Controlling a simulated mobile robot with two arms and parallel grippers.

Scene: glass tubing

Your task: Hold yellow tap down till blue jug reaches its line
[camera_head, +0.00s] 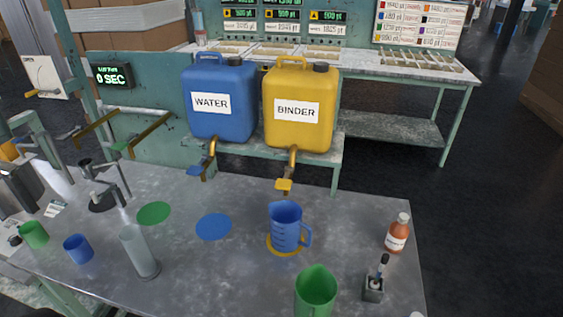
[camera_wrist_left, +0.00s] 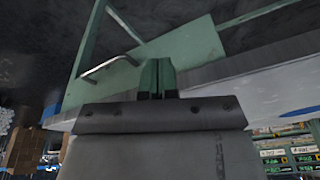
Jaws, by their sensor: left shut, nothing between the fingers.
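The yellow tap (camera_head: 284,185) hangs on a brass spout below the yellow BINDER tank (camera_head: 298,98). The blue jug (camera_head: 285,228) stands upright below that tap, on a yellow disc (camera_head: 270,246) on the grey table, with its handle to the right. Faint marks show on its side; I cannot make out its line or the level inside. No stream shows between tap and jug. My left gripper (camera_wrist_left: 157,76) shows in the left wrist view, its green fingers together with nothing between them, and is not touching the tap. My right gripper is not in view.
The blue WATER tank (camera_head: 220,104) with a blue tap (camera_head: 195,171) stands to the left. A green jug (camera_head: 316,292), a brown bottle (camera_head: 397,232) and a small holder (camera_head: 373,288) are near the blue jug. Green (camera_head: 154,213) and blue (camera_head: 213,227) discs are bare.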

